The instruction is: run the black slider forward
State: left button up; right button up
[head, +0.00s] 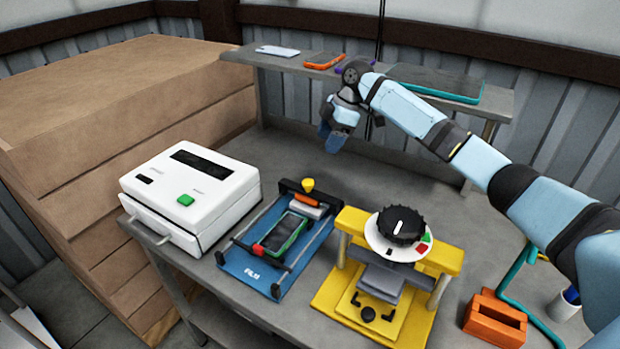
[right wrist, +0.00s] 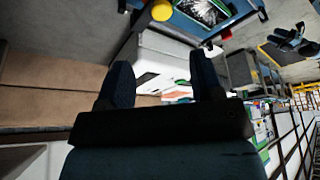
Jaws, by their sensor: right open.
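The blue station marked FILM (head: 246,265) stands on the grey table. A phone in a green case (head: 280,232) lies on it, between two rails. A black bar (head: 258,252) crosses the rails at the near end and looks like the black slider. A yellow knob (head: 307,184) stands at the far end, and it also shows in the right wrist view (right wrist: 162,10). My right gripper (head: 330,138) is above the table, beyond the station and apart from it. Its fingers (right wrist: 163,82) are spread with nothing between them. My left gripper is out of view.
A white machine with a green button (head: 186,199) stands left of the station. A yellow press with a black dial (head: 400,224) stands right. An orange block (head: 495,318) is at front right. A raised shelf (head: 350,75) holds phones at the back. Stacked cartons (head: 120,85) fill the left.

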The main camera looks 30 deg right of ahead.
aim_at(309, 181)
jog(key=p+x, duration=0.1)
jog(key=x, duration=1.1)
jog(key=shift+s+a, duration=0.1)
jog(key=shift+s, duration=0.05)
jog(key=shift+a+f, duration=0.15)
jog(key=shift+f, duration=0.35)
